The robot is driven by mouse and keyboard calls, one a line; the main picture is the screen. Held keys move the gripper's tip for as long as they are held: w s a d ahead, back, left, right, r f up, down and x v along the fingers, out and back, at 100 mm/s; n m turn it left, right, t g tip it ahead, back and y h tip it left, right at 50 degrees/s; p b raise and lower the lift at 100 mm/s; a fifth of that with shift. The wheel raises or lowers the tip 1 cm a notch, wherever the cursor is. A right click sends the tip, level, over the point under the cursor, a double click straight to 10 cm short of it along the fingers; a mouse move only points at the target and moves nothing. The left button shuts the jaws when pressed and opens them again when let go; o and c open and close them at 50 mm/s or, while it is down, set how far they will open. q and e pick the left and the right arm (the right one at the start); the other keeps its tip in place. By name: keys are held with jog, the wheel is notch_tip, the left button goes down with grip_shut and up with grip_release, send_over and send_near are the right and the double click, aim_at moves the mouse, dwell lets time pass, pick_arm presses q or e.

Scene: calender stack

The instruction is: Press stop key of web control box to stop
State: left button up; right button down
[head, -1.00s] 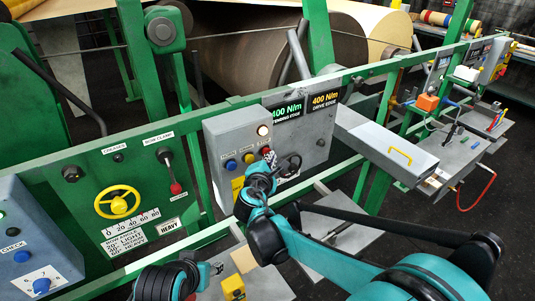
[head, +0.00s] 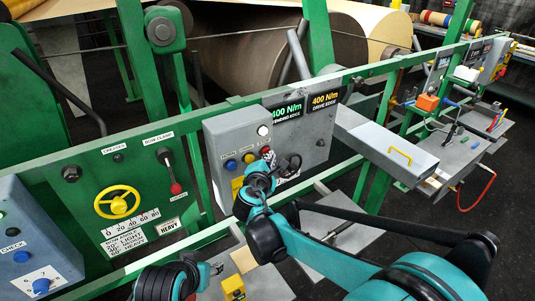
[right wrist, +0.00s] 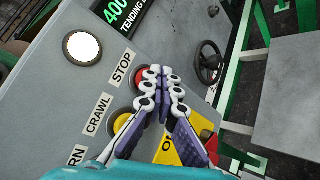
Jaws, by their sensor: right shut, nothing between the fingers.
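The grey web control box (head: 237,142) carries a row of buttons under a pale lit lamp (head: 263,130). In the right wrist view, the red button (right wrist: 142,80) sits beside the STOP label (right wrist: 122,67), and the yellow button (right wrist: 121,122) beside the CRAWL label. My right gripper (head: 269,158) is shut and empty at the box front. In the right wrist view its fingertips (right wrist: 164,74) overlap the right side of the red button; I cannot tell whether they press it. My left gripper (head: 215,268) shows only partly at the lower edge; its fingers are unclear.
A tension display panel (head: 305,130) stands right of the box. A panel with a yellow handwheel (head: 117,203) and a red-knobbed lever (head: 175,187) is to the left. The green rail (head: 235,103) runs behind. A grey case (head: 387,148) juts out at right.

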jog(key=shift+s+d, duration=0.5)
jog(key=shift+s, duration=0.2)
jog(key=shift+s+d, duration=0.75)
jog(key=shift+s, duration=0.25)
jog(key=shift+s+d, duration=0.7)
jog(key=shift+s, duration=0.3)
jog(key=s+d+f+m+g+h+b, duration=0.1)
jog(key=s+d+f+m+g, duration=0.15)
jog(key=s+d+m, duration=0.35)
jog(key=s+d+f+m+g+b, duration=0.2)
jog(key=s+d+f+m, duration=0.15)
jog(key=d, duration=0.45)
jog(key=s+d+f+m+g+y+b, duration=0.1)
jog(key=s+f+m+g, duration=0.1)
jog(key=s+f+m, duration=0.2)
jog(key=s+d+f+m+g+y+b, duration=0.1)
jog(key=s+d+f+m+y, duration=0.1)
jog(key=s+f+m, duration=0.3)
jog(key=s+m, duration=0.4)
jog(key=s, duration=0.3)
jog(key=shift+s+g, duration=0.3)
jog(key=shift+g, duration=0.05)
